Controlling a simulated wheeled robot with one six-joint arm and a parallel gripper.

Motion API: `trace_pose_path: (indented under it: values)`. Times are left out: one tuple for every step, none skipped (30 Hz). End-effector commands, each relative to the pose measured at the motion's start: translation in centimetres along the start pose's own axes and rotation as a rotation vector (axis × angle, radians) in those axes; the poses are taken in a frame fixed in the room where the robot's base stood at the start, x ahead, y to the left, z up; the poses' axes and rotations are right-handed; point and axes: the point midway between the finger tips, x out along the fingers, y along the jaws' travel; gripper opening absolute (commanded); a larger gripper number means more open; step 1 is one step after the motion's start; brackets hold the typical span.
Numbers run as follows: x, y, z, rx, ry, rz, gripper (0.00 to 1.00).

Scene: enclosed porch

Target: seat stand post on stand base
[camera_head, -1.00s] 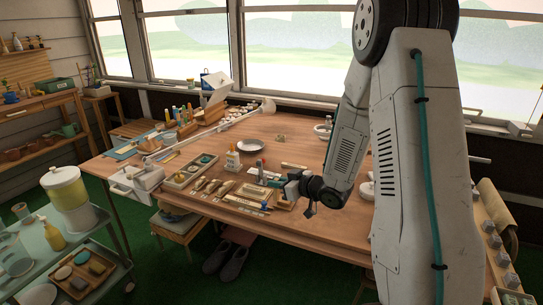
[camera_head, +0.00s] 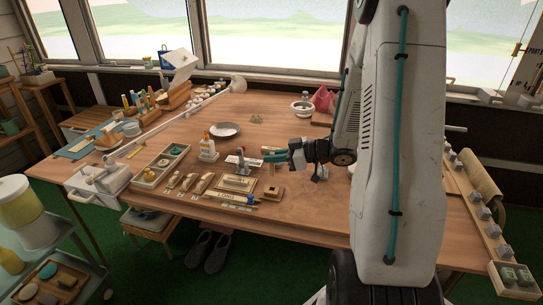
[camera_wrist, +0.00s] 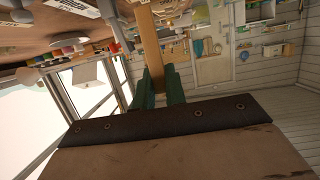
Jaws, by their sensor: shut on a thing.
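The stand post (camera_wrist: 155,45) is a light wooden bar in the wrist view. It stands out from between my gripper's (camera_wrist: 160,85) two green fingers, which are shut on it. The stand base (camera_head: 273,192) seems to be the small square wooden block with a dark socket on the table, a little below my gripper in the picture. The post is apart from it.
Left of the base are a wooden block (camera_head: 238,184), a long labelled strip (camera_head: 230,199) and several small wooden pieces. A white glue bottle (camera_head: 207,150) and a grey dish (camera_head: 225,130) stand behind. The table (camera_head: 300,210) is clear to the right of the base.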

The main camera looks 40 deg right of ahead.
Motion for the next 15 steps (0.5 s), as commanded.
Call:
trace_pose_path:
  values:
    - [0.2,0.0,0.5,0.003,0.000,-0.002,0.00]
    - [0.3,0.0,0.8,0.003,0.000,-0.002,0.00]
    - [0.4,-0.1,1.1,0.004,0.000,-0.002,0.00]
    - [0.5,-0.1,1.4,0.004,-0.001,-0.002,0.00]
    - [0.6,-0.1,1.7,0.004,-0.001,-0.002,0.00]
    - [0.7,-0.1,2.0,0.003,-0.001,-0.002,0.00]
    - [0.8,-0.1,2.3,0.004,-0.001,-0.002,0.00]
    - [0.9,-0.1,2.6,0.004,-0.001,-0.002,0.00]
    - [1.0,-0.1,2.9,0.003,0.000,-0.002,0.00]
    - [1.1,0.0,3.1,0.003,0.000,-0.002,0.00]
    - [1.1,0.0,3.4,0.003,0.000,-0.001,0.00]
    - [1.2,0.0,3.6,0.003,0.000,-0.001,0.00]
    - [1.3,0.0,3.8,0.003,0.000,-0.001,0.00]
    - [1.3,0.0,4.0,0.003,0.000,-0.001,0.00]
    - [1.4,0.0,4.1,0.002,0.000,-0.001,0.00]
